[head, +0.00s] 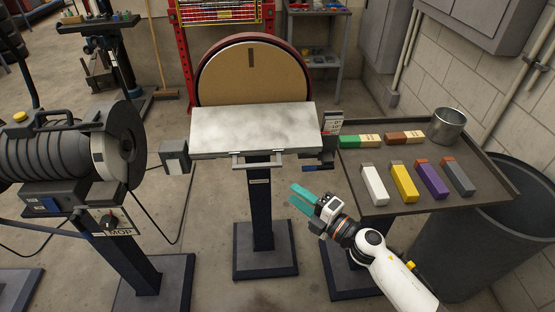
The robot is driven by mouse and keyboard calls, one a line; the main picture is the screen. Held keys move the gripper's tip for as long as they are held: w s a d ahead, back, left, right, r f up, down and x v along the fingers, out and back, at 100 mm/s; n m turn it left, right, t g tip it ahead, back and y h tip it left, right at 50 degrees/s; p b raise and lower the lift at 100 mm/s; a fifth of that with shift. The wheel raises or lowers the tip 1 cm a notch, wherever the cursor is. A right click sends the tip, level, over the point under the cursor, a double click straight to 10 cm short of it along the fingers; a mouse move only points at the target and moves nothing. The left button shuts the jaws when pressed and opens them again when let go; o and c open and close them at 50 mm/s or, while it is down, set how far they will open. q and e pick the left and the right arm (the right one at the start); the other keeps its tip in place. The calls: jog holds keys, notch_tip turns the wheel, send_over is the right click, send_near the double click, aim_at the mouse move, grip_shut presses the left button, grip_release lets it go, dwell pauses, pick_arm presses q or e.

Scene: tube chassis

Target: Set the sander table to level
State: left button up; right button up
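The disc sander stands in the middle of the head view, with a tan round disc (240,78) in a dark red housing. Its pale metal sander table (252,128) lies in front of the disc. I cannot tell its exact tilt. A bar handle (258,163) hangs under the table's front edge. A small marked plate (333,122) sits at the table's right end; its markings are too small to read. My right gripper (291,192) is below and right of the handle, apart from it; its teal fingers look parted and empty. My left gripper is not in view.
A buffing machine (70,150) stands at left. At right, a dark tray stand (400,203) holds several coloured bars and a metal cup (449,125). The sander's post (260,215) rises from a floor base.

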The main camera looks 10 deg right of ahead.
aim_at(260, 166)
jog(key=w+a+r, duration=0.1)
jog(key=w+a, duration=0.1)
jog(key=a, duration=0.1)
jog(key=w+a+r+n, duration=0.1)
jog(key=w+a+r, duration=0.1)
jog(key=w+a, duration=0.1)
jog(key=w+a+r+n+y+p, duration=0.1)
jog(key=w+a, duration=0.1)
jog(key=a, duration=0.1)
jog(key=shift+w+a+r, duration=0.1)
jog(key=shift+w+r, duration=0.1)
jog(key=shift+w, duration=0.15)
grip_shut()
